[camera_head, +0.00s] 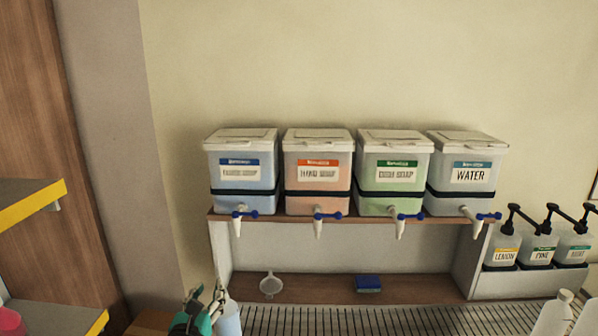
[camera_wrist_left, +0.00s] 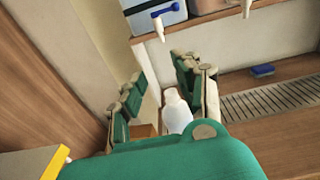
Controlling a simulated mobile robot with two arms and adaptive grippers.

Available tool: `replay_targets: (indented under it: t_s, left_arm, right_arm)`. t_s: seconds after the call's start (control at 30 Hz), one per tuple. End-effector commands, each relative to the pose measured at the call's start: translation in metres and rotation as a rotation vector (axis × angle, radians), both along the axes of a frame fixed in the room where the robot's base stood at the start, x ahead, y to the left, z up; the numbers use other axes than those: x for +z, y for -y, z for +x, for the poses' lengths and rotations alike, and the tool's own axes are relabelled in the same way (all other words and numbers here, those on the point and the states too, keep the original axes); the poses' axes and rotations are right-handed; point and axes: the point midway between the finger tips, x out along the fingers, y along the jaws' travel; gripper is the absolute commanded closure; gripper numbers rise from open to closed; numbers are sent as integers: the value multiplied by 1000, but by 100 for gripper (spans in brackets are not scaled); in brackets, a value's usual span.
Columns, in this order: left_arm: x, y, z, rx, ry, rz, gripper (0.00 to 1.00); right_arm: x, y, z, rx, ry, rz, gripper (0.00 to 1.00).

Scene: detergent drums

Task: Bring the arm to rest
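My left gripper (camera_head: 207,292) shows at the bottom left of the head view, with green and beige fingers. In the left wrist view its two fingers (camera_wrist_left: 160,85) stand apart, so it is open, and nothing is clamped between them. A pale bottle with a white top (camera_wrist_left: 176,112) shows beyond and between the fingers in that view. In the head view the same bottle (camera_head: 229,320) stands just right of the gripper, partly cut off by the frame. I cannot tell whether they touch. My right gripper is not in view.
Several labelled drums with taps, including the water drum (camera_head: 463,205), stand on a shelf (camera_head: 340,218). Below are a white funnel (camera_head: 271,285), a blue sponge (camera_head: 368,283) and a drain grate (camera_head: 330,320). Pump bottles (camera_head: 540,250) stand right. Yellow-edged shelves (camera_head: 30,205) stand left.

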Motion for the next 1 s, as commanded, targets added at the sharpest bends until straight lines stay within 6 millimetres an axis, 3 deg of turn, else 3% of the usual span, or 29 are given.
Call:
replay_targets:
  t_s: [0.1,0.37,0.57,0.77,0.87,1.0]
  left_arm:
    - [-10,-2,1,7,-17,-24,67]
    - [-51,-11,3,37,-91,-152,67]
    - [-102,-21,1,85,-178,-306,67]
    - [-181,-35,-11,183,-302,-544,67]
    - [-238,-45,-28,268,-382,-709,67]
    - [-335,-58,-72,453,-501,-999,67]
  right_arm:
    - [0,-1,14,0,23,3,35]
    - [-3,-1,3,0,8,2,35]
    - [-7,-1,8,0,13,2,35]
    - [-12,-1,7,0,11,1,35]
    - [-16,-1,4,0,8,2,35]
    - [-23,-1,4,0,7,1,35]
